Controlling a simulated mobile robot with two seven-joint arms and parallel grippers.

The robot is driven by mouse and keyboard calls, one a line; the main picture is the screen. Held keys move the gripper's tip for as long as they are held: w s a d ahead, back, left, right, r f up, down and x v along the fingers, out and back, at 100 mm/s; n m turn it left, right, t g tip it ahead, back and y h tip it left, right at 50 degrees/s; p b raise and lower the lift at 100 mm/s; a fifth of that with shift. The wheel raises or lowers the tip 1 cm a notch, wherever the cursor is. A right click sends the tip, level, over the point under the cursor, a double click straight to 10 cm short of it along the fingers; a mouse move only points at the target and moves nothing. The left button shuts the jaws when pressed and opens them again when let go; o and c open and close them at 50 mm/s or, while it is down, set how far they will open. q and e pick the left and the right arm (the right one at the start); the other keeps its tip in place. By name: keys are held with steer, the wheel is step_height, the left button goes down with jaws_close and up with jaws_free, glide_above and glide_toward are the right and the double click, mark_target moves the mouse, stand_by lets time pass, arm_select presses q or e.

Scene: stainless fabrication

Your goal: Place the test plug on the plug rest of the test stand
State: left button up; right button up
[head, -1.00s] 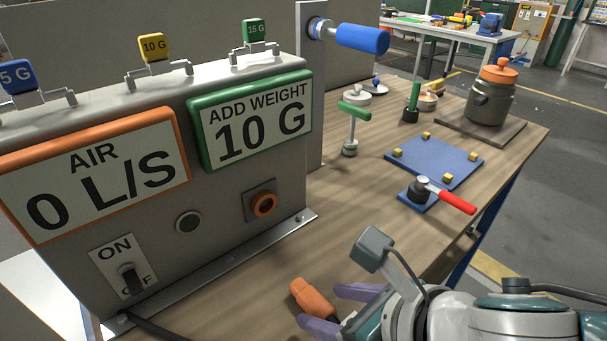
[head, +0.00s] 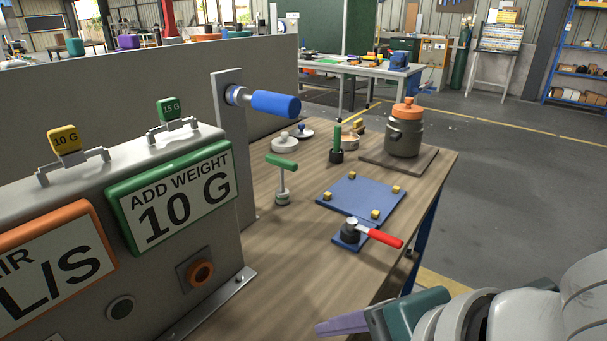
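The test stand (head: 70,185) is a grey cabinet at the left, cut off by the frame edge. Its front has a green-framed "ADD WEIGHT 10 G" sign (head: 180,190), a port with an orange ring (head: 201,272) and a round dark fitting (head: 120,308). I cannot tell which part is the plug rest. My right gripper (head: 342,325) is at the bottom edge, right of the stand and low in view; only a purple finger and part of its body show. The orange test plug is out of view now. My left gripper is not in view.
On the wooden bench (head: 270,290) are a green T-handle tool (head: 282,180), a blue plate (head: 355,195) with brass blocks, a red-handled clamp (head: 370,234) and a pot with an orange lid (head: 404,132). A blue handle (head: 275,104) juts from an upright behind the stand.

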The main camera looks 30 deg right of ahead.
steer(key=s+d+m+g, duration=0.3)
steer(key=s+m, duration=0.3)
steer(key=m, duration=0.7)
steer(key=shift+s+d+f+m+h, duration=0.25)
steer(key=shift+s+d+m+h, duration=0.05)
steer(key=shift+m, duration=0.1)
step_height(320, 180, up, 42)
steer(key=p, duration=4.1)
steer(key=shift+p, duration=0.35)
steer(key=shift+f, duration=0.1)
